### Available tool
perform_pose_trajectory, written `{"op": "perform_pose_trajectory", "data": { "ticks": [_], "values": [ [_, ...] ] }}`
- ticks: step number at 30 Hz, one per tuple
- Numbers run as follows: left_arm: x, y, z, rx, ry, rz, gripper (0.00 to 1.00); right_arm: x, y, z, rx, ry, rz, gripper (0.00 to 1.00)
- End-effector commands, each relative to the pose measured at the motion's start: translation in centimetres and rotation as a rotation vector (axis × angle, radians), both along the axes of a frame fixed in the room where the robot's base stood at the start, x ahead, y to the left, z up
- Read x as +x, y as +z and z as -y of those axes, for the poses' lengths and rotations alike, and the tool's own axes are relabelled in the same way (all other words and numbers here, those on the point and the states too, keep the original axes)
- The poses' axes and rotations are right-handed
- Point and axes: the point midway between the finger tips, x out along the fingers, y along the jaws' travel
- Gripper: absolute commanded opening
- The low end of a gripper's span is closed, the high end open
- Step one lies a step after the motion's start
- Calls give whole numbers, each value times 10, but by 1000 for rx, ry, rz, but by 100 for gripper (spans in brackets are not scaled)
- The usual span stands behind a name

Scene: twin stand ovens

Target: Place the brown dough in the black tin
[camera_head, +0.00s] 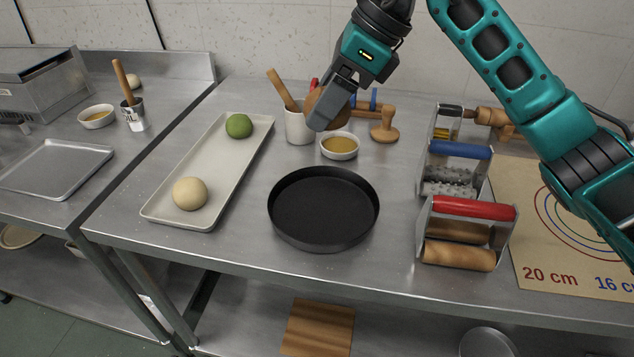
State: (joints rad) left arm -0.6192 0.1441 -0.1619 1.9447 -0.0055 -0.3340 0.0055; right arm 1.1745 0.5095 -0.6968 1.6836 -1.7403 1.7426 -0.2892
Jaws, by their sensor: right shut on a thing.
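The brown dough (340,118) is a ball held in my right gripper (328,108), which is shut on it. The gripper's grey fingers hide part of the dough. It is raised above the back of the steel table, by the white cup and the small bowl. The black tin (323,207) is round, shallow and empty, and stands on the table in front of the gripper. My left gripper is not in view.
A long tray (225,165) at left holds a green ball (239,125) and a pale ball (189,193). A white cup (298,128) and a bowl of yellow liquid (340,146) stand behind the tin. Rollers with red (473,208) and blue (460,150) handles stand right.

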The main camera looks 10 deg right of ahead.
Motion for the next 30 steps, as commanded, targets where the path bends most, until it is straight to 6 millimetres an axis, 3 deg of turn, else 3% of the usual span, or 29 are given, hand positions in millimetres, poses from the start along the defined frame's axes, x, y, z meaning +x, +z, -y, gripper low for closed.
{"op": "perform_pose_trajectory", "data": {
  "ticks": [5, 21, 30],
  "values": [
    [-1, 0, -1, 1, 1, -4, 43, 2, 3, 0, -1, -82, -4, 50],
    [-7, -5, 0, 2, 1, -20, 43, 2, -127, 1, -1, -87, -8, 50],
    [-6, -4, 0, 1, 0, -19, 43, 2, -154, 0, 0, -85, -3, 50]
  ]
}}
